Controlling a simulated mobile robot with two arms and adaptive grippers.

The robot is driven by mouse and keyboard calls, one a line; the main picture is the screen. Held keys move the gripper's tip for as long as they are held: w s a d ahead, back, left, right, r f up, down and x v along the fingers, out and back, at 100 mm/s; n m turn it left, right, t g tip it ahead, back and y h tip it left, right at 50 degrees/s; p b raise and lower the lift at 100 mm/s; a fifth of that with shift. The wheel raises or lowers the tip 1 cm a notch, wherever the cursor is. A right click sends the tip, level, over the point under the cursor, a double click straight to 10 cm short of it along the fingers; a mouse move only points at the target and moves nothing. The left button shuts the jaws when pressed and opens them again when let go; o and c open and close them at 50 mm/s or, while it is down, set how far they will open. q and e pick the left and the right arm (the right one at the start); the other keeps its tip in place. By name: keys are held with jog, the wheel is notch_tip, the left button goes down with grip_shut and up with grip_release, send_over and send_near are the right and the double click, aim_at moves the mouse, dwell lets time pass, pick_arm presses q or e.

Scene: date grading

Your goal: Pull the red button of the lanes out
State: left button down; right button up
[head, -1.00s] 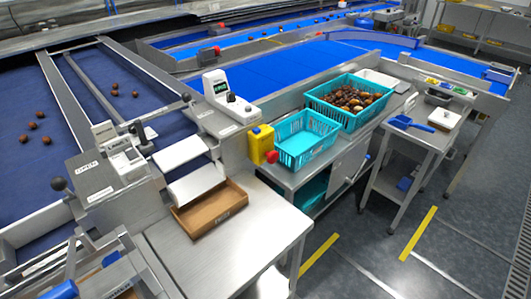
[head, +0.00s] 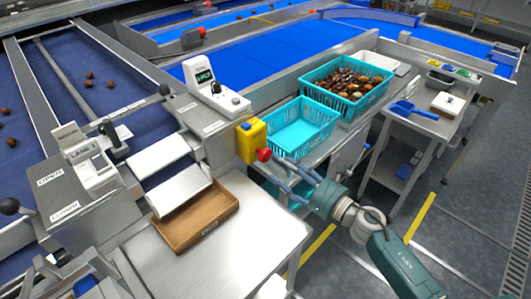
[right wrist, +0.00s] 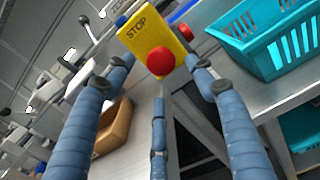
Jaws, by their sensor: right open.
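The red button (head: 264,154) sticks out of the front of the yellow stop box (head: 250,138), which is fixed to the side of the lane frame. In the right wrist view the red button (right wrist: 161,61) shows as a round knob on the yellow box (right wrist: 148,38) marked STOP. My right gripper (head: 285,172) reaches in from the lower right with its blue fingers pointing at the button. The fingers are open and spread around the button's line, apparently apart from it. My left gripper is not in view.
A turquoise empty crate (head: 301,128) stands just right of the box, and a crate of dates (head: 348,88) behind it. A brown tray (head: 195,215) lies on the steel table (head: 235,245) to the left. Another red button (right wrist: 182,30) shows behind the box.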

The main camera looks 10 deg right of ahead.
aim_at(268, 157)
jog(key=p+x, duration=0.1)
jog(key=x, duration=0.6)
jog(key=shift+w+f, duration=0.1)
